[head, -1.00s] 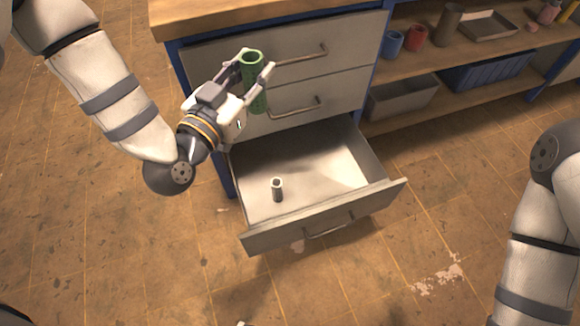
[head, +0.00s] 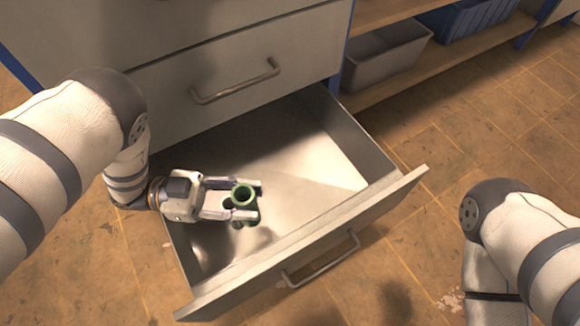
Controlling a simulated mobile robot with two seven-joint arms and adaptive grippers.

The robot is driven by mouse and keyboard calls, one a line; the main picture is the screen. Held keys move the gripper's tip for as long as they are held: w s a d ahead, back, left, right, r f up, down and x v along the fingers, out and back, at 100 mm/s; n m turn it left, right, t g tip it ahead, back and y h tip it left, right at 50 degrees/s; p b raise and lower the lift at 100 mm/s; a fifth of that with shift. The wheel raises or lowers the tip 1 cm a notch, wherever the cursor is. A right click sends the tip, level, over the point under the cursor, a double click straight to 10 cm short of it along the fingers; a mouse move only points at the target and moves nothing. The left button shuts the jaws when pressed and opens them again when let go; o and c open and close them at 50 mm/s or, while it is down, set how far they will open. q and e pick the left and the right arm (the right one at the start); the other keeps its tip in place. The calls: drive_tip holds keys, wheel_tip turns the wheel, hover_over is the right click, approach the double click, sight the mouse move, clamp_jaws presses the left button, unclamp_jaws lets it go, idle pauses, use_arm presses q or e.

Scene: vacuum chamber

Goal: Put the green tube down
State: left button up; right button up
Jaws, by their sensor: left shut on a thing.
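The green tube (head: 243,195) is held between the fingers of my left gripper (head: 248,198). I see its open round rim from above, so it looks about upright. The gripper and tube are over the inside of the open drawer (head: 318,160), near its front left part. A dark shadow lies on the drawer floor below the tube. I cannot tell whether the tube's lower end touches the floor. My right arm shows at the right, but its gripper is out of the picture.
The drawer's front panel (head: 386,210) and side walls stand around the tube. The drawer's right and back floor is bare. A closed drawer with a handle (head: 235,82) is above. A grey bin (head: 388,62) and blue crate (head: 468,18) stand on a shelf.

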use_arm(q)
drive_tip(key=w+d+b, duration=0.5)
drive_tip(key=w+d, duration=0.7)
wheel_tip(320, 180, down, 12)
drive_tip(key=b, duration=0.6)
drive_tip(key=shift+s+f, duration=0.1)
drive_tip(key=shift+f, duration=0.05)
use_arm(e)
drive_tip(key=s+f+g, duration=0.2)
drive_tip(key=s+f, duration=0.1)
drive_tip(key=f, duration=0.5)
use_arm(q)
drive_tip(key=o, duration=1)
use_arm(e)
drive_tip(key=shift+f, duration=0.1)
